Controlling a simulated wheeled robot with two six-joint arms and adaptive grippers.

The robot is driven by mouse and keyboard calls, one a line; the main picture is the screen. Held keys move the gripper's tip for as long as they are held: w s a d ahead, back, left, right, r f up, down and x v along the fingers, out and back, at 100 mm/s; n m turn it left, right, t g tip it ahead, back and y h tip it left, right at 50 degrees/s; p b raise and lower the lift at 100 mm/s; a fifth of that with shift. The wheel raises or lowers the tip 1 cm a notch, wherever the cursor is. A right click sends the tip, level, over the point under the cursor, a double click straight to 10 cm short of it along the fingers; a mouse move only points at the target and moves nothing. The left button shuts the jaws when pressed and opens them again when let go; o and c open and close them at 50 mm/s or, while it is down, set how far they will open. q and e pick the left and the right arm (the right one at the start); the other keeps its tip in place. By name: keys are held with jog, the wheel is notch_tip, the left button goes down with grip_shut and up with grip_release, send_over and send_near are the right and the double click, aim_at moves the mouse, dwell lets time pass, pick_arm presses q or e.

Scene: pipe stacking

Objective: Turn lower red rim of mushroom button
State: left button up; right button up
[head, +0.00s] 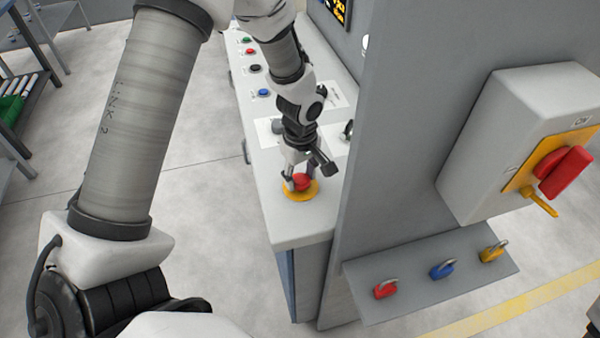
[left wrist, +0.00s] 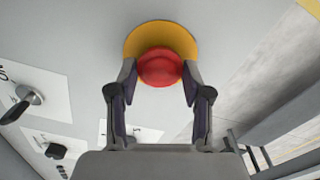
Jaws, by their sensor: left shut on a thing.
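The red mushroom button (head: 301,182) sits on a round yellow plate (head: 299,194) near the front end of the grey console top. In the left wrist view the red button (left wrist: 160,68) lies against the yellow plate (left wrist: 140,38). My left gripper (head: 301,180) comes down on it from above. In the left wrist view my left gripper (left wrist: 159,82) has one finger on each side of the red button, shut on it. The button's lower rim is partly hidden by the fingertips. My right gripper is not in view.
The console top (head: 301,232) carries several small buttons, including a blue one (head: 263,93). A grey panel (head: 385,130) stands close on the right, with a red rotary switch (head: 566,173). Below it a shelf (head: 415,290) holds red, blue and yellow padlocks.

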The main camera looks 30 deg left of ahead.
pick_arm(q)
jog(key=shift+s+f+m+p, duration=0.15)
jog(key=shift+m+p, duration=0.55)
jog(key=shift+m, duration=1.8)
jog(key=o, duration=1.2)
jog(key=shift+c, duration=0.2)
jog(key=shift+r, duration=0.35)
notch_tip(320, 180, up, 11)
jog(key=shift+r, duration=0.2)
